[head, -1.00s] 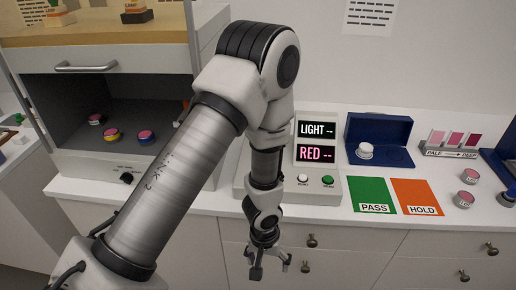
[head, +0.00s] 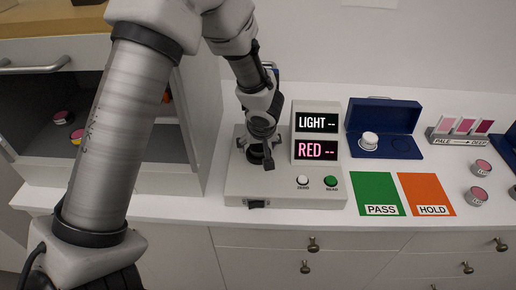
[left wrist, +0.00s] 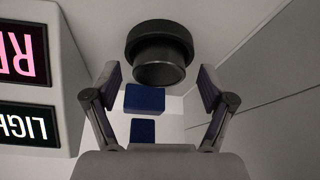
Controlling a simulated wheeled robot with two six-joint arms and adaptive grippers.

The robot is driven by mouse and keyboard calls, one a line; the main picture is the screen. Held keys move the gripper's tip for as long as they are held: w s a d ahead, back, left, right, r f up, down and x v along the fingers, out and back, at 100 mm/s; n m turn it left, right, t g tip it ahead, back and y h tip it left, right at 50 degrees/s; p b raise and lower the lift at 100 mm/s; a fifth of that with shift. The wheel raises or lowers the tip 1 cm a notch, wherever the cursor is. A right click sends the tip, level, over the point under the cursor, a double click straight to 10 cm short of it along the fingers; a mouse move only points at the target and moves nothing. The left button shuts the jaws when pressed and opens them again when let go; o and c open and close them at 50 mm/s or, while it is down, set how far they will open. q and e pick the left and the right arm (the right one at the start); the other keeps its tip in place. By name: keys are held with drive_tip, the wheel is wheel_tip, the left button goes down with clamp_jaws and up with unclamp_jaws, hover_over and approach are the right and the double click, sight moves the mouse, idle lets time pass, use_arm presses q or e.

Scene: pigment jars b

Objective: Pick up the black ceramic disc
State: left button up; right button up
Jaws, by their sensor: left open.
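The black ceramic disc (left wrist: 160,42) shows in the left wrist view as a wide dark round with a narrower knob. It sits at the left part of the white measuring instrument (head: 236,184), beside the display block. In the head view it is mostly hidden behind my left gripper (head: 258,150). That gripper is open and over the disc. In the left wrist view its two fingers (left wrist: 160,85) stand apart, one to each side of the knob, with nothing between the tips. My right gripper is not in view.
The display block (head: 317,130) reading LIGHT and RED stands close right of the gripper. An open blue case (head: 385,118) holds a white knobbed disc (head: 369,140). Green PASS (head: 378,190) and orange HOLD (head: 425,191) mats lie in front. Pink jars stand at right; a cabinet is at left.

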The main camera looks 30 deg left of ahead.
use_arm(q)
drive_tip(key=shift+w+a+f, duration=0.1)
drive_tip(key=shift+w+f, duration=0.05)
drive_tip(key=shift+f, duration=0.05)
drive_tip(key=shift+s+d+r, duration=0.2)
drive_tip(key=shift+d, duration=0.05)
drive_tip(key=shift+c, duration=1.4)
drive_tip(key=c, duration=1.1)
drive_tip(key=shift+o, duration=0.2)
